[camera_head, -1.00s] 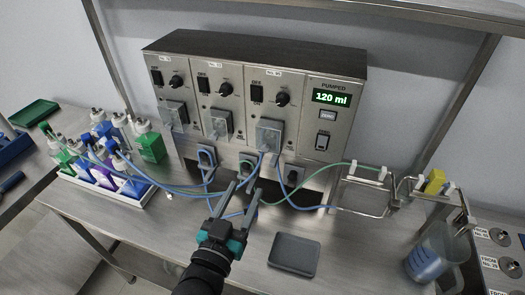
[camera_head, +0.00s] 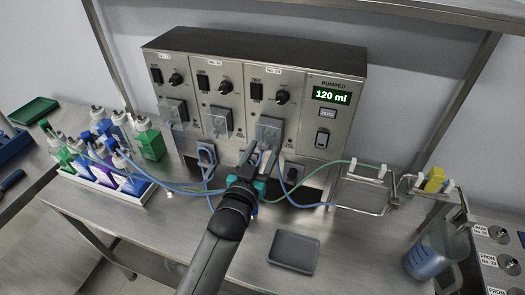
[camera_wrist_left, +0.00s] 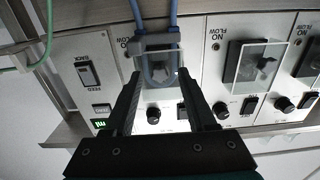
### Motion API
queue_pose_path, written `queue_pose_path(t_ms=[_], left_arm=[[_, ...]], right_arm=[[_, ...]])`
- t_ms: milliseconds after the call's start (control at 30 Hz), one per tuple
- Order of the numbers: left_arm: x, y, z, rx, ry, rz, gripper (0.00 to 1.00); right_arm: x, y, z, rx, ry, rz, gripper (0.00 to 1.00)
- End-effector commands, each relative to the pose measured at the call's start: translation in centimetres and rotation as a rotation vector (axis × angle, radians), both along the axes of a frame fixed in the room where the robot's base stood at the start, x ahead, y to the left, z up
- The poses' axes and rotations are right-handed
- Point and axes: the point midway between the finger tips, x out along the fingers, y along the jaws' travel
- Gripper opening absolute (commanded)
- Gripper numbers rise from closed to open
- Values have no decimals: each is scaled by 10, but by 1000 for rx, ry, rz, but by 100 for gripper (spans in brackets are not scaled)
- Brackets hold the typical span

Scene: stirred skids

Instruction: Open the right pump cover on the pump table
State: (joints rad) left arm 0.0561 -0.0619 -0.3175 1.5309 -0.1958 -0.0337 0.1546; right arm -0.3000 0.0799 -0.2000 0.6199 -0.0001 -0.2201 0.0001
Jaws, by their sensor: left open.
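The right pump cover (camera_head: 270,130) is a clear square plate over the right pump's dark head, under that pump's knob. My right gripper is in no view.
Two similar clear covers, the middle (camera_head: 218,124) and left (camera_head: 174,113), sit on the same pump unit. Blue and green tubes run across the table. A grey tray (camera_head: 294,252) lies in front, a beaker (camera_head: 432,256) stands right, and a bottle rack (camera_head: 105,188) left.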

Motion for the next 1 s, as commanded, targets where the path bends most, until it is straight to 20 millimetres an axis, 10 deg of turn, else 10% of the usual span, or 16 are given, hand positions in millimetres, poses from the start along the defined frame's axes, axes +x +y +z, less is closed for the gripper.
queue_pose_path(t_ms=[300, 800, 1000], left_arm=[[2, -1, 0, 0, -1, 0, 56], [1, 0, 0, 0, 0, 0, 0], [1, 0, 0, 0, 0, 0, 0]], right_arm=[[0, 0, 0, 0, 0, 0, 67], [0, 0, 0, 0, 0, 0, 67], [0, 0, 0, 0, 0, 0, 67]])
